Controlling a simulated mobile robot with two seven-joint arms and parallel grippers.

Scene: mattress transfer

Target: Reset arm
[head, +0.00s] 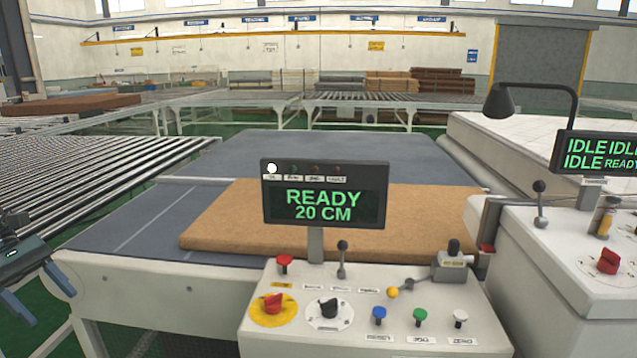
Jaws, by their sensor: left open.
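My left gripper (14,283) is at the left edge of the head view, with blue-tipped fingers apart and nothing between them. It is left of the conveyor table's near corner, apart from the mattress. The brown mattress (225,222) lies flat on the dark conveyor table (125,215), partly hidden behind a display (325,195) that reads "READY 20 CM". My right gripper is not in view.
A control console (375,325) with knobs, levers and coloured buttons stands in front. A second console (575,260) with an "IDLE" display is at right, beside a white slab (530,145). A roller conveyor (100,170) runs at left.

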